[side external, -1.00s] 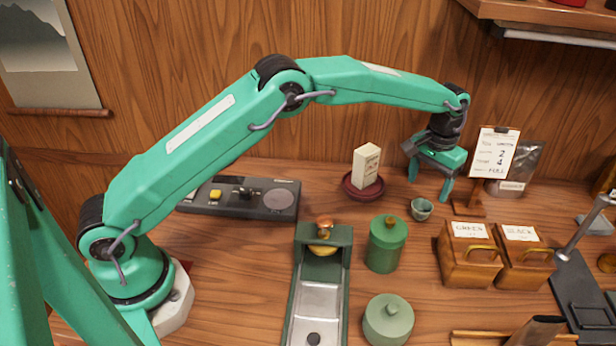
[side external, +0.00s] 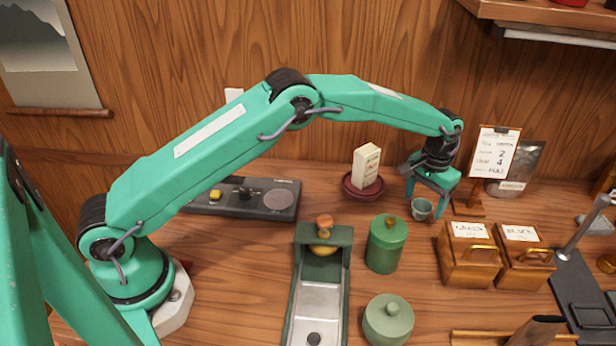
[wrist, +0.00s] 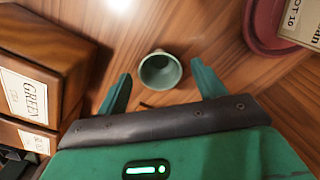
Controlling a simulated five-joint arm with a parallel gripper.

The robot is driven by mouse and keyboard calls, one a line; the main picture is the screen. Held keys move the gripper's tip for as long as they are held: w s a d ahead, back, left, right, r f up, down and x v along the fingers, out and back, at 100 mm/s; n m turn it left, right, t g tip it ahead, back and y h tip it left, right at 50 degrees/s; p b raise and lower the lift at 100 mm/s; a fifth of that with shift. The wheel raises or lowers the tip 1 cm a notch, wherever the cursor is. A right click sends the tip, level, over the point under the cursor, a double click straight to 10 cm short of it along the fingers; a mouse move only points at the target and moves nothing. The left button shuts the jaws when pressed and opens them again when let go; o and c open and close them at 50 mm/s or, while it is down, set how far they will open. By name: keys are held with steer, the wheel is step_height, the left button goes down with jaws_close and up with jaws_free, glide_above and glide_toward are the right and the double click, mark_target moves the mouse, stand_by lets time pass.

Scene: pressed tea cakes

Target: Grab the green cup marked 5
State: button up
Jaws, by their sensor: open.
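The small green cup (side external: 421,210) stands upright on the wooden table. In the wrist view the cup (wrist: 160,72) shows its open mouth, just ahead of and between my two fingertips. No 5 can be read on it. My gripper (side external: 424,203) is open and points down over the cup, with its fingers apart on either side. In the wrist view my gripper (wrist: 161,72) is empty, and the cup appears clear of both fingers.
Left of the cup is a dark red saucer (side external: 352,191) with a pale box (side external: 366,166) on it. A sign stand (side external: 494,155) is to the right. Wooden boxes labelled GREEN (side external: 468,255) and BLACK (side external: 525,257) and a green canister (side external: 386,245) are nearer.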

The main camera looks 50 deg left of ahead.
steer(key=shift+f, duration=1.05)
steer(key=c, duration=1)
